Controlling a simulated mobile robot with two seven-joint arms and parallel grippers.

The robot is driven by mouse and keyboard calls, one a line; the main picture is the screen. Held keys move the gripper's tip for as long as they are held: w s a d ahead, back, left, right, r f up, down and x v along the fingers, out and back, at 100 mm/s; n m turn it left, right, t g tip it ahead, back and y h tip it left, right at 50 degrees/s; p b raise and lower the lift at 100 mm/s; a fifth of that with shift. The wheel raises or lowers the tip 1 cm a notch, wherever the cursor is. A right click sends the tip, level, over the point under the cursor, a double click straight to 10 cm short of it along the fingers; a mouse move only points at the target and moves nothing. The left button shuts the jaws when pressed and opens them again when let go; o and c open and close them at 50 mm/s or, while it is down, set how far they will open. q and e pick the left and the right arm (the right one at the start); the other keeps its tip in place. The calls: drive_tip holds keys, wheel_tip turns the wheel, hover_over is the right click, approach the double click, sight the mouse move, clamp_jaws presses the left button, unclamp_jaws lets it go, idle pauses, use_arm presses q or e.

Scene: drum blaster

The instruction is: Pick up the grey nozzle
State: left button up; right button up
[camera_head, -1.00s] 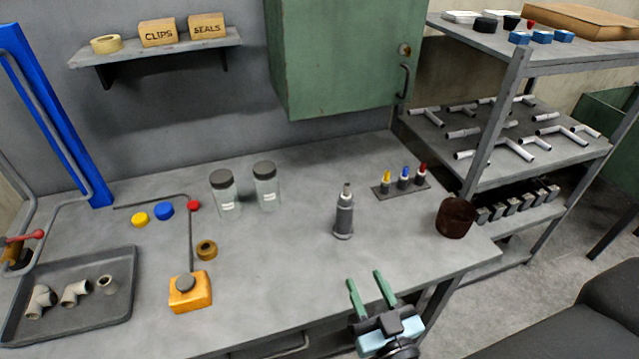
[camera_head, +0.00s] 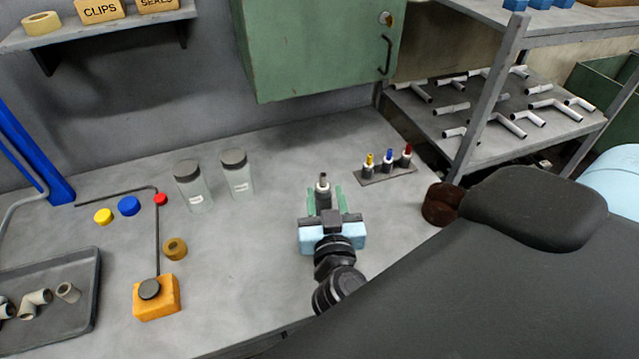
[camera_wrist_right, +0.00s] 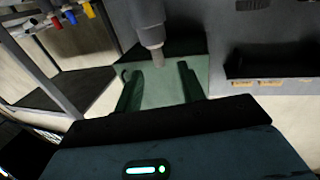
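A grey upright nozzle-shaped piece (camera_head: 323,184) with a narrow tip stands on the workbench; its lower part is hidden behind my right gripper. My right gripper (camera_head: 325,196) is open, with its green fingers on the left and right of the piece in the head view. In the right wrist view, the grey piece (camera_wrist_right: 152,30) appears upside down, its tip between the open finger ends of my right gripper (camera_wrist_right: 157,75). I cannot tell whether the fingers touch it. My left gripper is not in view.
A rack (camera_head: 388,175) of yellow-, blue- and red-tipped pieces stands just right of the gripper. Two lidded jars (camera_head: 193,190) stand to the left. A brown round pot (camera_head: 440,204) sits near the bench's right edge. The bench between jars and gripper is clear.

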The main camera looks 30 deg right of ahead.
sight(323, 181)
drive_tip(key=shift+x, duration=3.85)
drive_tip(key=shift+d, duration=0.1)
clamp_jaws()
